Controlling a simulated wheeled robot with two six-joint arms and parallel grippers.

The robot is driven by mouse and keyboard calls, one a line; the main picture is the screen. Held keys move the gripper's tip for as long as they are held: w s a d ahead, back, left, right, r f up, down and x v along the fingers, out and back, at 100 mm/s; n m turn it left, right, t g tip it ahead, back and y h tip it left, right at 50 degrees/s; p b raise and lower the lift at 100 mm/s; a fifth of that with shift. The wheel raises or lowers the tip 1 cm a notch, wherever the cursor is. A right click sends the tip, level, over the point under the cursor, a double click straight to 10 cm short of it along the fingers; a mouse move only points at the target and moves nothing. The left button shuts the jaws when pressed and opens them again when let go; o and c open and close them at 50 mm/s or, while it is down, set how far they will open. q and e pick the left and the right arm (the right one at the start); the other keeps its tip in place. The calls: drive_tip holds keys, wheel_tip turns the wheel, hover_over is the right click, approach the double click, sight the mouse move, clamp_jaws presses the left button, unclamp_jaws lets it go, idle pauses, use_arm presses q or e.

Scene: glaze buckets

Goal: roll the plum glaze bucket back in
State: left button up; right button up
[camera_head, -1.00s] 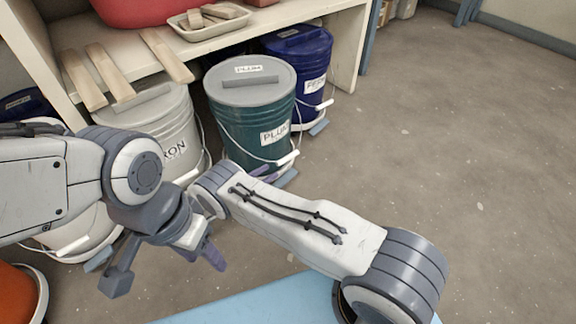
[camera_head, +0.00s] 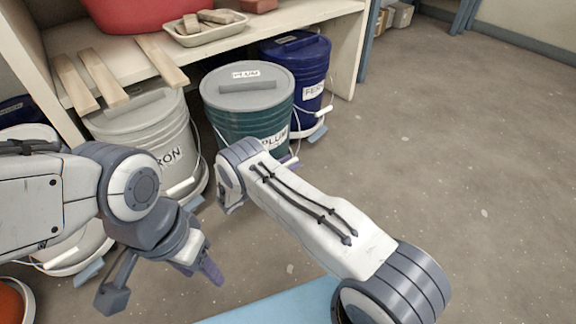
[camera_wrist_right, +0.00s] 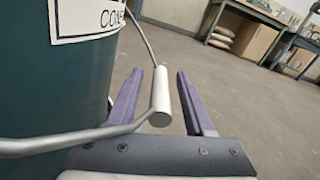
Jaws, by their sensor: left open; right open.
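The plum glaze bucket (camera_head: 220,118) is teal with a grey lid marked PLUM. It stands upright at the shelf's front edge, between a grey bucket and a blue one. My right gripper (camera_wrist_right: 159,76) is open beside it; its two purple fingers stand on either side of the pale grip (camera_wrist_right: 160,97) of the wire bail, without closing on it. The teal bucket wall (camera_wrist_right: 50,90) fills the left of the right wrist view. In the head view my right forearm covers the bucket's lower front and most of that gripper. My left gripper (camera_head: 211,271) is open and empty, low in front of the grey bucket.
The grey bucket (camera_head: 140,125) stands close on the left and the blue bucket (camera_head: 313,75) on the right, further back. Wooden slats (camera_head: 160,62) overhang the shelf edge above the grey bucket. The floor (camera_head: 440,150) to the right is clear.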

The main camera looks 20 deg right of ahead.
drive_tip(key=shift+c, duration=0.3)
clamp_jaws()
idle(1.1)
